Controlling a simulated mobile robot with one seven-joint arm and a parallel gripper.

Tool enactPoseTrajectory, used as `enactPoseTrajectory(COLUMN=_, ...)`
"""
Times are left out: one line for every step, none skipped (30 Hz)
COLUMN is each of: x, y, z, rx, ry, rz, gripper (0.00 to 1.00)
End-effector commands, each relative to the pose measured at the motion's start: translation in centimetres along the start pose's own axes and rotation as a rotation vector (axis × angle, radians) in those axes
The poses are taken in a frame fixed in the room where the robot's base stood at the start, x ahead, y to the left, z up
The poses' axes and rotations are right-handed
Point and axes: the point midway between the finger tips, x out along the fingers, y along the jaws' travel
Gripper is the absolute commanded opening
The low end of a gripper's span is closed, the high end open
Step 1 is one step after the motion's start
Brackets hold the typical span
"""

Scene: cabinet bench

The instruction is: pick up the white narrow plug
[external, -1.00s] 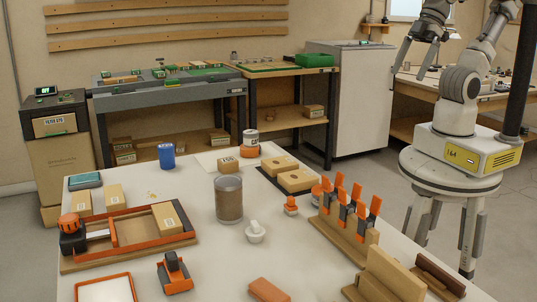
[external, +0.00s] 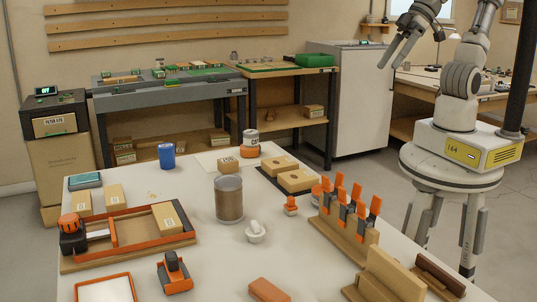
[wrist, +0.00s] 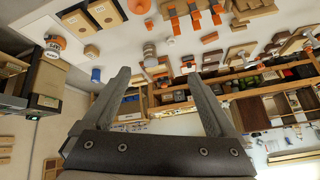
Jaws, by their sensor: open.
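The white plug (external: 255,232) stands on the white table near its middle, with a rounded top on a wider base. My gripper (external: 390,66) is raised at the upper right, well behind and above the table, far from the plug. Its two fingers are spread with nothing between them. In the wrist view my gripper (wrist: 157,75) also shows open and empty, with the bench beyond it. I cannot pick out the plug with certainty in the wrist view.
A grey canister (external: 229,198) stands just behind the plug. A small orange piece (external: 291,206) and a wooden rack with orange-handled tools (external: 345,226) are to its right. An orange block (external: 268,290) lies in front. Bare tabletop surrounds the plug's front left.

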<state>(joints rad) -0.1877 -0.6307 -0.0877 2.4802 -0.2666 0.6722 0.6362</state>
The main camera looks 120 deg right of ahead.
Motion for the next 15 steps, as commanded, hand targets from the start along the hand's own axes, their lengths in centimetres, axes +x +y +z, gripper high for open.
enactPoseTrajectory(x=1.0, y=0.0, z=0.1, rx=0.025, ry=-0.016, rz=0.015, gripper=0.92)
enactPoseTrajectory(x=1.5, y=-0.1, z=0.1, rx=0.039, ry=-0.025, rz=0.022, gripper=0.92)
enactPoseTrajectory(x=2.1, y=-0.2, z=0.1, rx=0.058, ry=-0.038, rz=0.03, gripper=0.92)
enactPoseTrajectory(x=2.6, y=-0.3, z=0.2, rx=0.073, ry=-0.048, rz=0.035, gripper=0.92)
enactPoseTrajectory(x=3.2, y=-0.4, z=0.2, rx=0.089, ry=-0.06, rz=0.043, gripper=0.92)
enactPoseTrajectory(x=4.0, y=-0.5, z=0.4, rx=0.112, ry=-0.079, rz=0.051, gripper=0.92)
enactPoseTrajectory(x=4.7, y=-0.6, z=0.4, rx=0.131, ry=-0.093, rz=0.058, gripper=0.92)
enactPoseTrajectory(x=5.4, y=-0.6, z=0.5, rx=0.151, ry=-0.108, rz=0.064, gripper=0.92)
enactPoseTrajectory(x=6.5, y=-0.7, z=0.7, rx=0.182, ry=-0.13, rz=0.072, gripper=0.92)
enactPoseTrajectory(x=7.4, y=-0.8, z=0.8, rx=0.208, ry=-0.148, rz=0.077, gripper=0.92)
enactPoseTrajectory(x=8.3, y=-0.8, z=0.9, rx=0.235, ry=-0.167, rz=0.081, gripper=0.92)
enactPoseTrajectory(x=9.6, y=-0.9, z=1.1, rx=0.273, ry=-0.194, rz=0.087, gripper=0.92)
enactPoseTrajectory(x=10.6, y=-0.9, z=1.3, rx=0.303, ry=-0.214, rz=0.091, gripper=0.92)
enactPoseTrajectory(x=11.6, y=-0.9, z=1.5, rx=0.334, ry=-0.234, rz=0.093, gripper=0.92)
enactPoseTrajectory(x=12.8, y=-0.9, z=1.7, rx=0.376, ry=-0.26, rz=0.094, gripper=0.92)
